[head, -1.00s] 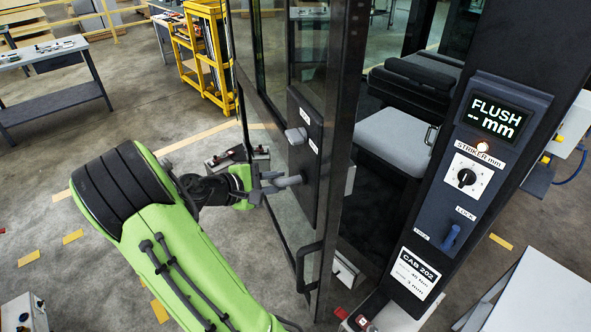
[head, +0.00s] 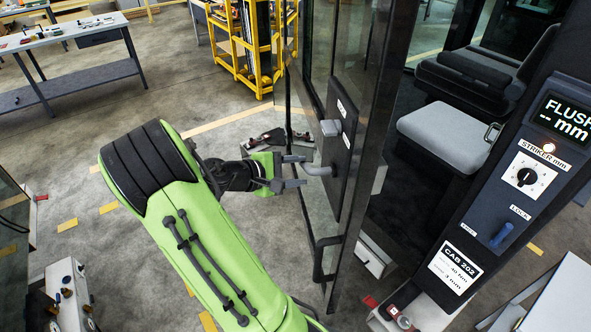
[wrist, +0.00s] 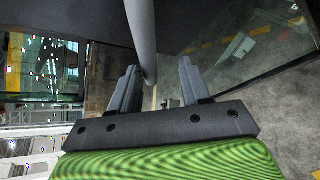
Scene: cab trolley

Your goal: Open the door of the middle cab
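The cab door (head: 318,210), a dark-framed glass door, stands ajar, swung out from the pillar (head: 480,215) labelled CAB 202. A grey lever handle (head: 318,170) sticks out from the door's dark lock plate (head: 342,135). My gripper (head: 303,170) is at the lever's free end, fingers spread above and below it. In the wrist view the lever (wrist: 143,35) reaches down towards the space between my open fingers (wrist: 156,85), with a gap visible to the right finger. Any contact with the left finger is unclear.
A black pull bar (head: 325,258) sits low on the door. The cab seat (head: 440,130) shows through the opening. The pillar carries a display (head: 565,122) and a blue lock switch (head: 501,235). A yellow rack (head: 255,55) and workbench (head: 65,40) stand behind on open floor.

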